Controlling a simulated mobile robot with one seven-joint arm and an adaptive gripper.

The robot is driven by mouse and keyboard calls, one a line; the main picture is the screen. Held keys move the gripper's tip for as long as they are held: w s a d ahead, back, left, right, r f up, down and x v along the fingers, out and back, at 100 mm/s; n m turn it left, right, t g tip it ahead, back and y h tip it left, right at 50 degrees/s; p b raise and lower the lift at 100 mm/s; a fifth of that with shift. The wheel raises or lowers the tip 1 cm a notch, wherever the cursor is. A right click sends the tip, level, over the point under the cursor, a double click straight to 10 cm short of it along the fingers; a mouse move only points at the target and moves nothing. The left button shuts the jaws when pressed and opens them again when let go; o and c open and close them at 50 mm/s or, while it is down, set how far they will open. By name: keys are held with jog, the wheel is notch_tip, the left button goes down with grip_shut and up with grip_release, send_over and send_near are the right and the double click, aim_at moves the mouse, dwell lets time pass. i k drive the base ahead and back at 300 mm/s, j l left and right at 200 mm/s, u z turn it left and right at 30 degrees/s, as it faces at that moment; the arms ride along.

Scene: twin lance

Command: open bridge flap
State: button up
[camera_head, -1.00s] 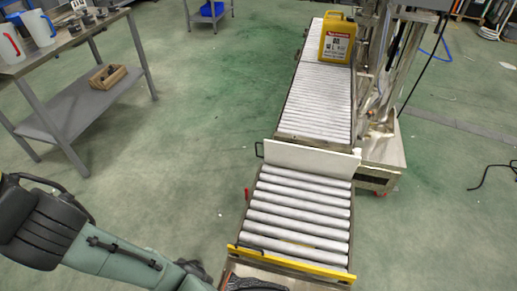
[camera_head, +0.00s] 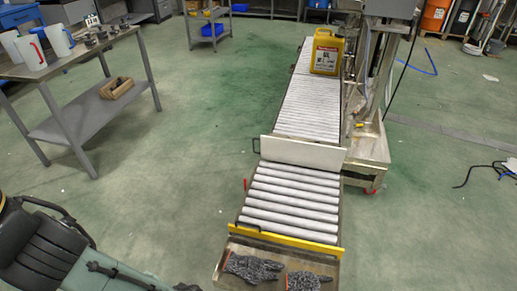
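A roller conveyor line runs away from me. A short roller section (camera_head: 292,204) lies flat at its near end, with a yellow bar (camera_head: 285,240) across its front edge. A pale upright plate (camera_head: 303,152) stands across the line between this section and the longer far rollers (camera_head: 306,107). I cannot tell for certain which part is the bridge flap. A dark loop handle (camera_head: 256,146) sticks out at the plate's left end, and another (camera_head: 240,225) is at the yellow bar's left end. My arm shows at the lower left; my gripper is out of the picture.
A yellow canister (camera_head: 327,52) stands on the far rollers. Two dark gloves (camera_head: 252,268) lie on a tray in front of the yellow bar. A steel machine frame (camera_head: 369,150) stands close on the right. A bench with jugs (camera_head: 58,40) is at left; floor between is clear.

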aim_at(324, 157)
jog(key=k+z, duration=0.1)
jog(key=z, duration=1.2)
jog(key=j+z, duration=0.2)
jog(key=j, duration=0.35)
jog(key=k+j+z, duration=0.15)
jog(key=j, duration=0.35)
jog(key=k+j, duration=0.1)
jog(key=j, duration=1.35)
jog(key=k+j, duration=0.15)
jog(key=j, duration=0.55)
jog(key=k+j, duration=0.1)
jog(key=j, duration=1.3)
jog(key=i+j, duration=0.15)
jog(key=i, duration=0.15)
